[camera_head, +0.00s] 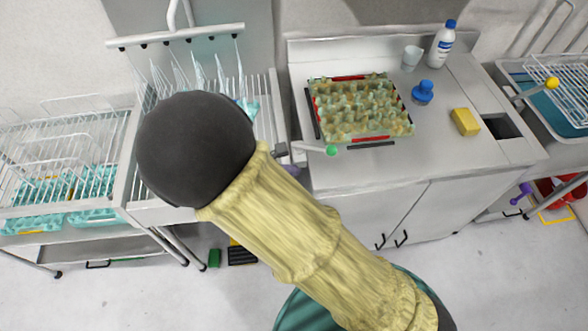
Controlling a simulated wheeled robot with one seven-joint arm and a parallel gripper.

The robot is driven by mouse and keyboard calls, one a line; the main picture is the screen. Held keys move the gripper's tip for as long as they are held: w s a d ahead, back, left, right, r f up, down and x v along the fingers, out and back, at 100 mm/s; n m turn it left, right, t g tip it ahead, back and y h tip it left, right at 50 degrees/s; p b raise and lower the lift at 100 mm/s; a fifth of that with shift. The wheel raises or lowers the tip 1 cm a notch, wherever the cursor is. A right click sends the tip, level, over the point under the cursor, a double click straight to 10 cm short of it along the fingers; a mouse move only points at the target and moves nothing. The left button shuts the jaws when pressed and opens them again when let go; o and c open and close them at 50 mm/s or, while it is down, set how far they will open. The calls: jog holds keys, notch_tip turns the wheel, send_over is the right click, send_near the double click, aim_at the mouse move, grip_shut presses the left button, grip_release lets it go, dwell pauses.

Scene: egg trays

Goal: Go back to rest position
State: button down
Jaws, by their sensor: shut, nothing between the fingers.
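My arm, in a yellowish sleeve with a large black rounded joint, rises from the bottom right to the left middle of the head view. My gripper's fingers do not show; the arm's own black joint may hide them. An egg tray (312,108) with a brownish-green bumpy surface lies on the steel counter, to the right of my arm. Red and black strips show along its edges. No contact between my arm and the tray can be seen.
The steel counter (466,163) also holds a yellow sponge (465,121), a blue stamp-like object (422,92), a cup (411,58) and a white bottle (442,44). Wire racks (60,130) with teal trays (92,183) stand left. A green-tipped lever (331,150) juts at the counter's front-left corner.

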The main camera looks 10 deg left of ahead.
dwell(0.4)
jog(key=s+d+r+m+g+y, duration=0.1)
jog(key=d+r+m+y, duration=0.1)
jog(key=d+m, duration=0.6)
jog(key=s+d+r+m+g+y, duration=0.1)
jog(key=d+r+m, duration=0.3)
jog(key=d+m, duration=0.5)
jog(key=s+d+r+m+g+y, duration=0.2)
jog(key=d+r+m+g+y, duration=0.1)
jog(key=d+m, duration=0.5)
jog(key=m, duration=0.3)
jog(key=shift+d+r, duration=0.15)
jog(key=shift+d, duration=0.05)
